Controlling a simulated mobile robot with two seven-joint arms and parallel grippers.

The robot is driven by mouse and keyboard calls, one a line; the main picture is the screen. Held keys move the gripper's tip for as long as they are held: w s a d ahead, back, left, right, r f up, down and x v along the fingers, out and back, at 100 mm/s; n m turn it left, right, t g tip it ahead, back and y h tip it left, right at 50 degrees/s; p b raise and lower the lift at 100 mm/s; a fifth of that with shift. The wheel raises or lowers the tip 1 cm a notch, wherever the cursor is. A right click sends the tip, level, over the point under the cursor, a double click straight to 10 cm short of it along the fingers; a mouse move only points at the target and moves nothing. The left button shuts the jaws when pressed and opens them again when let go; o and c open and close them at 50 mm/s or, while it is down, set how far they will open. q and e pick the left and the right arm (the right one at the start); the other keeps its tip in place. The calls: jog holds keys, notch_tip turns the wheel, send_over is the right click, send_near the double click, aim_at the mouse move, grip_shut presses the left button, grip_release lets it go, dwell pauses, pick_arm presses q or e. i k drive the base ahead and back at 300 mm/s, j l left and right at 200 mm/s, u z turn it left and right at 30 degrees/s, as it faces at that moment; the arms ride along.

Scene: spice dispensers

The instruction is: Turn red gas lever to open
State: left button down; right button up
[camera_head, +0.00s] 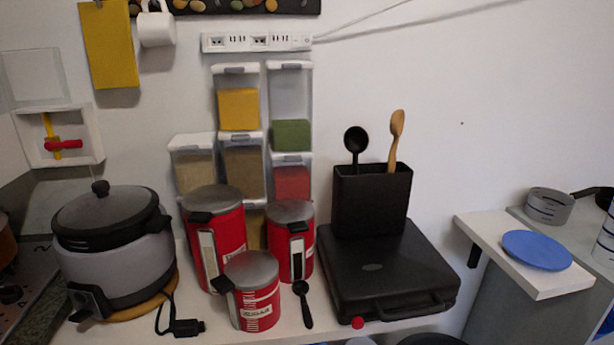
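The red gas lever (63,145) lies roughly horizontal, across a vertical yellow pipe (50,126). Both sit inside a white open box frame (98,140) on the wall at the left. The lever is unobstructed, above and behind the rice cooker. Neither my left nor my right gripper shows in the head view.
A rice cooker (112,245) stands below the lever. Red canisters (252,290), clear spice dispensers (238,97) and a black case (385,270) fill the counter. A blue plate (537,250) is on a right shelf.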

aim_at(74, 144)
jog(key=u, duration=1.3)
jog(key=k+l+u, duration=0.2)
jog(key=u, duration=0.25)
